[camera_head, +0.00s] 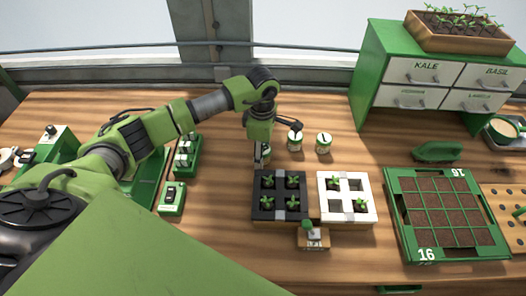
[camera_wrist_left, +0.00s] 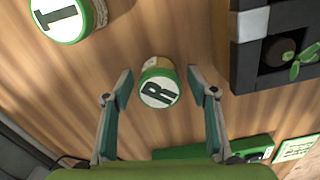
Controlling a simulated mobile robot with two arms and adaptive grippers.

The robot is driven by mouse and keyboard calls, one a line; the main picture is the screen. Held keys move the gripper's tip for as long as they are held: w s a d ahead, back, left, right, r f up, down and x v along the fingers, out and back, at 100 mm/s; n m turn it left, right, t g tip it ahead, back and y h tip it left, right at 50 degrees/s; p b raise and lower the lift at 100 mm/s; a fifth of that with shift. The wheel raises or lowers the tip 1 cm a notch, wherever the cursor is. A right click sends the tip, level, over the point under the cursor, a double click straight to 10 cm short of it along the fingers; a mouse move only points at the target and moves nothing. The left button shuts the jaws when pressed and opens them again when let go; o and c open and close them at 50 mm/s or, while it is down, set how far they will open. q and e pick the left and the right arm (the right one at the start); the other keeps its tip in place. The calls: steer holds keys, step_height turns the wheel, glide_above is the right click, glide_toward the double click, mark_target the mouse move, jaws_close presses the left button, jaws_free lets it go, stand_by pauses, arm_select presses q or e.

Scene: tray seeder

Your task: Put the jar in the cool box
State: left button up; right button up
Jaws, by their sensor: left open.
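A small jar with a white lid marked R and a green rim (camera_wrist_left: 160,88) lies between the fingertips of my left gripper (camera_wrist_left: 162,92) in the left wrist view. The fingers are open on either side, with a gap to the jar. In the head view my left gripper (camera_head: 261,158) points down behind the black tray, and it mostly hides this jar. Two more lidded jars, one here (camera_head: 295,139) and one farther right (camera_head: 324,143), stand upright beyond it; a lidded jar also shows in the left wrist view (camera_wrist_left: 66,16). I cannot pick out the cool box. My right gripper is not in view.
A black tray (camera_head: 256,203) and a white tray (camera_head: 345,219) with seedlings stand in front of the gripper. A green switch block (camera_head: 187,157) is to the left. A green drawer cabinet (camera_head: 370,68) and a green gridded tray (camera_head: 400,225) are to the right.

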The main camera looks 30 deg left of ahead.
arm_select(q)
steer(key=c, duration=1.3)
